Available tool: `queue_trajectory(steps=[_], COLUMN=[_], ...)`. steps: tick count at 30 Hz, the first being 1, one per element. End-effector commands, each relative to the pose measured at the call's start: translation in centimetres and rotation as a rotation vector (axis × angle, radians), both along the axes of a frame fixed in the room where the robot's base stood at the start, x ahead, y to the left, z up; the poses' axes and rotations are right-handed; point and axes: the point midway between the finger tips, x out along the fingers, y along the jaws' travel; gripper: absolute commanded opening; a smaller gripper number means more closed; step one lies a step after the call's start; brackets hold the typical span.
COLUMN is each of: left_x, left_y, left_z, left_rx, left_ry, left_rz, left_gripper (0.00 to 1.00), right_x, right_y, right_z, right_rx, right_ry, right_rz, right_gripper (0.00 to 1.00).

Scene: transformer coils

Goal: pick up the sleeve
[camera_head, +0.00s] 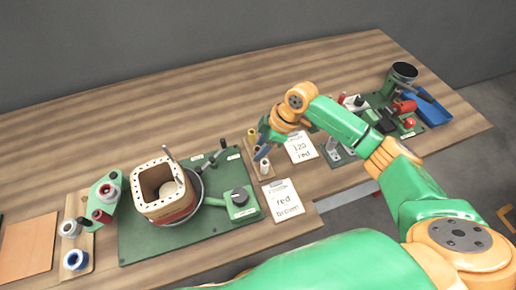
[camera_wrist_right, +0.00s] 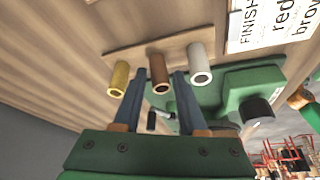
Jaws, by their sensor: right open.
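Three short sleeves stand out from a wooden holder in the right wrist view: a yellow one (camera_wrist_right: 119,78), a brown one (camera_wrist_right: 159,70) and a white one (camera_wrist_right: 199,62). My right gripper (camera_wrist_right: 160,76) is open, with its blue-grey fingers on either side of the brown sleeve. I cannot tell whether they touch it. In the head view the right gripper (camera_head: 262,147) is at the holder, with the yellow sleeve (camera_head: 252,134) behind it and the white sleeve (camera_head: 265,164) in front. The brown sleeve is mostly hidden there. My left gripper is out of view.
A green board (camera_head: 135,239) with a square perforated coil frame (camera_head: 158,183) stands to the left of the holder. Two cards, "120 red" (camera_head: 300,147) and "red brown" (camera_head: 287,203), lie to the right. Several spools stand at far left. A blue tray (camera_head: 428,107) is at far right.

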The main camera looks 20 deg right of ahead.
Motion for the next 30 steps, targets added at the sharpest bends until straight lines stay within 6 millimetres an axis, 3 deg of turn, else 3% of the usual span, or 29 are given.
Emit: queue_trajectory(steps=[3, 9, 13, 14, 25, 30], left_x=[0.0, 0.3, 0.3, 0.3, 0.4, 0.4], left_y=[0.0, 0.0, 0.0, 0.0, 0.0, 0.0], left_z=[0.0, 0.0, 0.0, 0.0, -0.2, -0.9], left_rx=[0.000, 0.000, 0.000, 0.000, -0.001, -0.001], left_ry=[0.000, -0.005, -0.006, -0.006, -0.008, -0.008], left_rz=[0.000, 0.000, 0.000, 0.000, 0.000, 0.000], left_gripper=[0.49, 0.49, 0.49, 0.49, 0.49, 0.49], right_x=[0.2, 0.2, 0.2, 0.2, 0.2, -0.2], right_y=[0.4, 0.4, 0.4, 0.4, 0.4, 0.5], right_z=[-1.1, -1.1, -1.1, -1.1, -0.7, 2.6], right_rx=[-0.001, -0.001, -0.001, -0.001, -0.001, 0.000], right_ry=[0.000, -0.002, -0.002, -0.002, -0.003, -0.008], right_rz=[0.000, 0.000, 0.000, -0.001, 0.001, 0.004], right_gripper=[0.41, 0.39, 0.04, 0.00, 0.00, 0.00])
